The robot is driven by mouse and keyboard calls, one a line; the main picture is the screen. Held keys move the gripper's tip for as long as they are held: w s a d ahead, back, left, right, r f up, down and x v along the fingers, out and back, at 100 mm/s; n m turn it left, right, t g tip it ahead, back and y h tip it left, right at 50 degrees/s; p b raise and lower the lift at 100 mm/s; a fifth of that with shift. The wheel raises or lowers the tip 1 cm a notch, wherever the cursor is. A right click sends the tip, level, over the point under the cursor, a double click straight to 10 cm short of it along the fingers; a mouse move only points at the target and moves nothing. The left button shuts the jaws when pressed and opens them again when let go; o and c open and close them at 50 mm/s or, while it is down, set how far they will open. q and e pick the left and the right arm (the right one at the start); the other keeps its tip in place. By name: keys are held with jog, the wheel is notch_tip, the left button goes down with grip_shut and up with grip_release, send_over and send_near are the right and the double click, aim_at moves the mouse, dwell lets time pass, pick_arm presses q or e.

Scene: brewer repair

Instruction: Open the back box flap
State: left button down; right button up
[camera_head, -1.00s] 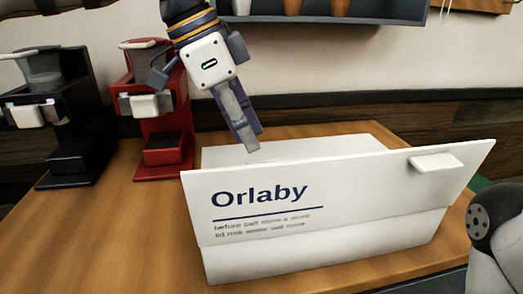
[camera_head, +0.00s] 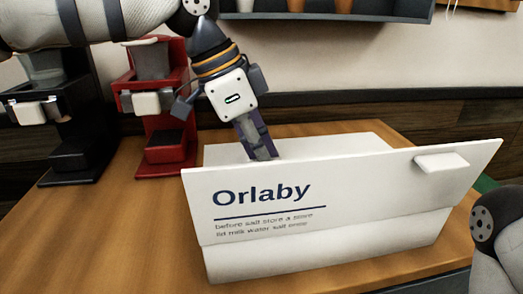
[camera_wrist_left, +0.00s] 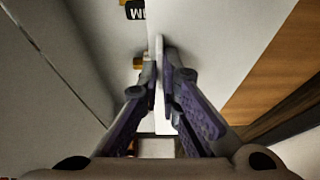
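The white box (camera_head: 330,255) stands on the counter with its front flap (camera_head: 350,185), printed "Orlaby", raised. My left gripper (camera_head: 262,155) points down behind that flap, at the box's left part; the flap partly hides the box top. In the left wrist view, the back flap (camera_wrist_left: 225,50) lies right of the left gripper (camera_wrist_left: 159,75). Its edge runs up to the narrow space between the fingertips. The fingers are close together; I cannot tell whether they grip the edge. My right gripper is out of view.
A red coffee machine (camera_head: 160,110) and a black one (camera_head: 75,130) stand left of the box. A shelf (camera_head: 330,15) with cups hangs above. Inside the box opening, a dark labelled item (camera_wrist_left: 135,10) shows. The wooden counter (camera_head: 130,240) is clear at front left.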

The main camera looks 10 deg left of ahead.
pick_arm(q)
jog(key=shift+r, duration=0.15)
jog(key=shift+w+r+g, duration=0.25)
jog(key=shift+r+g, duration=0.15)
jog(key=shift+g, duration=0.1)
jog(key=shift+w+a+r, duration=0.1)
jog(key=shift+w+r, duration=0.05)
jog(key=shift+w+a+r+n+g+h+b, duration=0.1)
jog(key=shift+w+r+n+g+h+b, duration=0.35)
jog(key=shift+g, duration=0.45)
jog(key=shift+w+a+r+g, duration=0.1)
jog(key=shift+w+r+g, duration=0.2)
jog(key=shift+r+g, duration=0.25)
jog(key=shift+w+a+r+h+b, duration=0.15)
jog(key=shift+w+r+b, duration=0.1)
jog(key=shift+w+r, duration=0.2)
jog(key=shift+w+a+r+h+b, duration=0.15)
jog(key=shift+w+r+b, duration=0.15)
jog(key=shift+r, duration=0.25)
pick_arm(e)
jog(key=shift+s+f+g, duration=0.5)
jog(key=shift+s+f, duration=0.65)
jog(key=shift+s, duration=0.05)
